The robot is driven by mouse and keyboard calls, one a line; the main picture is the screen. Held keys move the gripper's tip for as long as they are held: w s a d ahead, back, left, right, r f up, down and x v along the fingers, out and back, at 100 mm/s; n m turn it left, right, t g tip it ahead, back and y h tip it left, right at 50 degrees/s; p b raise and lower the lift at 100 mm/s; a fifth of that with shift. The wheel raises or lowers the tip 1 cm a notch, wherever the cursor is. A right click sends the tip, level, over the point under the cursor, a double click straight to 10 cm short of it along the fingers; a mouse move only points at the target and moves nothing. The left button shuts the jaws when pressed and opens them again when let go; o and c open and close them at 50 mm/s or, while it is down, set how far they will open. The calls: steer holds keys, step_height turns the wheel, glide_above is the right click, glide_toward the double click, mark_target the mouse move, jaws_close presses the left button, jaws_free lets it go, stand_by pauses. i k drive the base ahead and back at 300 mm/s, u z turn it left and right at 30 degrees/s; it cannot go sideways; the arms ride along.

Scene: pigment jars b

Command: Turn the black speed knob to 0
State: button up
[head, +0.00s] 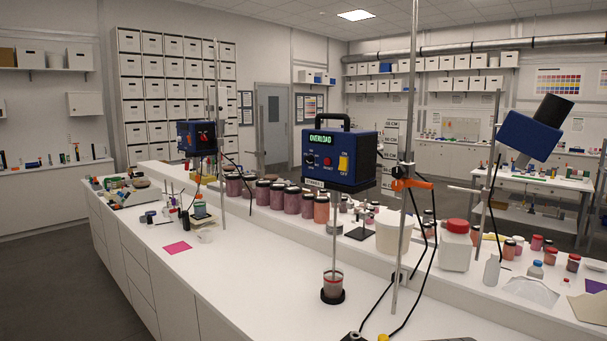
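The black speed knob (310,160) is on the front left of a blue overhead stirrer (352,180). It is too small for me to read its pointer setting. A red button (328,162) sits to its right, then a yellow switch (344,163). The green display (313,142) above reads "OVERLOAD". The stirrer's shaft (334,225) runs down into a small jar (333,282) in a black holder on the white bench. My gripper is not in view.
A metal stand rod (403,240) with an orange clamp and black cables rises right of the stirrer. Pigment jars (292,200) line the raised shelf behind. A white tub (392,236) and a red-lidded container (455,248) stand to the right. The bench front left is mostly clear.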

mark_target(309, 159)
steer(key=k, duration=1.2)
steer(key=u, duration=0.65)
steer(key=i, duration=0.8)
steer(key=u, duration=0.75)
steer(key=i, duration=1.55)
steer(key=z, duration=0.6)
steer(key=i, duration=0.6)
steer(key=z, duration=0.45)
steer(key=k, duration=0.7)
steer(key=z, duration=0.25)
steer(key=i, duration=0.7)
steer(key=u, duration=0.05)
